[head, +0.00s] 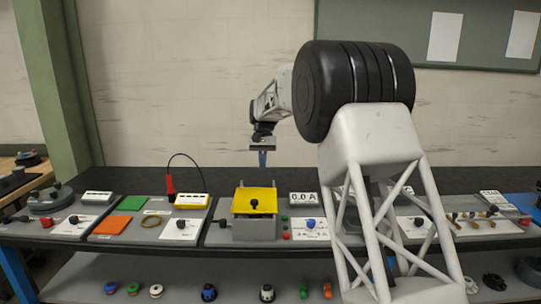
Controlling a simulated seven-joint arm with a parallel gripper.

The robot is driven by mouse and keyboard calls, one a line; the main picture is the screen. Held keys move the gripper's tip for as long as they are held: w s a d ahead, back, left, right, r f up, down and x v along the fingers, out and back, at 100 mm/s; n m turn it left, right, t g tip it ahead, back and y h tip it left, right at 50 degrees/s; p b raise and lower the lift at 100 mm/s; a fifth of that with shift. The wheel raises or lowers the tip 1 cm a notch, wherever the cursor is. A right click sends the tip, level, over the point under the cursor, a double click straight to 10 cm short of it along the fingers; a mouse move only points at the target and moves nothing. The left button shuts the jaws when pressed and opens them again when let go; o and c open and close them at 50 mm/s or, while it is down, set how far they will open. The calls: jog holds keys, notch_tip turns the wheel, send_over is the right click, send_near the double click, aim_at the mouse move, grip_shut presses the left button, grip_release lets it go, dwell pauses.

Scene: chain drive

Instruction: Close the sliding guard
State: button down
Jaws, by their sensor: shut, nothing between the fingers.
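The yellow guard (257,195) is a flat plate on a grey box (254,229) near the middle of the bench. A black knob (254,204) shows at the front part of the plate. In this view I cannot tell how far the guard has slid along the box. My gripper (262,160) is shut and empty. It points down above and behind the guard in the picture, apart from it. The inside of the box is hidden.
A yellow meter (192,201) with a red probe (170,188) stands left of the box. A small display (303,198) and a white panel with a blue knob (310,224) stand to its right. My arm hides part of the bench farther right. The air above the guard is clear.

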jog(key=s+d+r+t, duration=0.1)
jog(key=s+d+r, duration=0.3)
jog(key=s, duration=0.6)
jog(key=s+d+r+t, duration=0.1)
jog(key=s+d+r, duration=0.1)
jog(key=s+d, duration=0.6)
jog(key=s+d+r+t, duration=0.1)
jog(key=s+d+r, duration=0.15)
jog(key=s, duration=0.95)
jog(key=s+d+f+t, duration=0.1)
jog(key=s+d+f, duration=0.1)
jog(key=s, duration=0.8)
jog(key=s+d+f+t, duration=0.1)
jog(key=s+f, duration=0.4)
jog(key=s, duration=0.5)
jog(key=s+d+f+t, duration=0.1)
jog(key=s+d+f, duration=0.3)
jog(key=s, duration=0.7)
jog(key=shift+d, duration=0.1)
